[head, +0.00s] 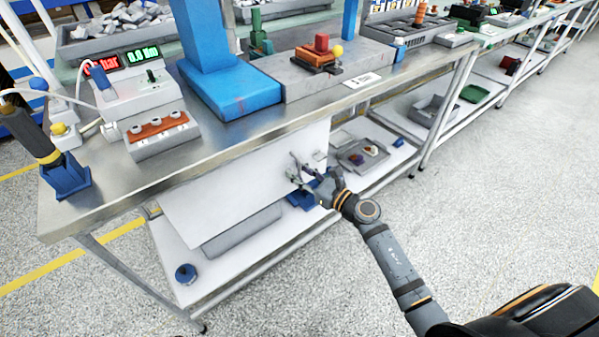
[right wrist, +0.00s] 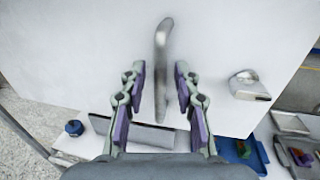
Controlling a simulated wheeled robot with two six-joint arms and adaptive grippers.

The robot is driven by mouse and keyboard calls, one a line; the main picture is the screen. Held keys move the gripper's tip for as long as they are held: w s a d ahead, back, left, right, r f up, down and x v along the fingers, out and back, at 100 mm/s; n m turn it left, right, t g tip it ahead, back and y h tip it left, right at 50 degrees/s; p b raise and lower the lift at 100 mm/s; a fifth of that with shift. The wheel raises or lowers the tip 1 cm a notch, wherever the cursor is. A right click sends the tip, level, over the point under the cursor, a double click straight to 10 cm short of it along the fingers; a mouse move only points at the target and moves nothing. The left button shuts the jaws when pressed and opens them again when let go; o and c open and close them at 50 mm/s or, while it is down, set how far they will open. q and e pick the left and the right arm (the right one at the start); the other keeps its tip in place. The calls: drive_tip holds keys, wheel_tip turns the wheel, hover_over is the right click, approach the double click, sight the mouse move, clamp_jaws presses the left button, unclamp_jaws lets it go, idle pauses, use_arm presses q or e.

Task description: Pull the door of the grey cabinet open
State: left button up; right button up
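The cabinet door (head: 235,180) is a flat, pale grey-white panel under the workbench. It fills much of the right wrist view (right wrist: 70,50). A curved metal handle (right wrist: 162,60) stands on it, upright in that view. A small metal fitting (right wrist: 250,86), perhaps a latch, sits to the right of the handle. My right gripper (head: 297,168) is in front of the door, near its right side. In the right wrist view its two fingers (right wrist: 160,85) are apart, with the handle between them and a gap on each side. My left gripper is out of view.
The steel workbench top (head: 110,195) overhangs the door and carries a blue press (head: 215,80). A lower shelf (head: 190,290) holds a grey box (head: 240,232) and a small blue round object (head: 186,273). The speckled floor (head: 480,170) to the right is clear.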

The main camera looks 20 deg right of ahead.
clamp_jaws()
drive_tip(key=shift+s, duration=0.1)
idle(0.4)
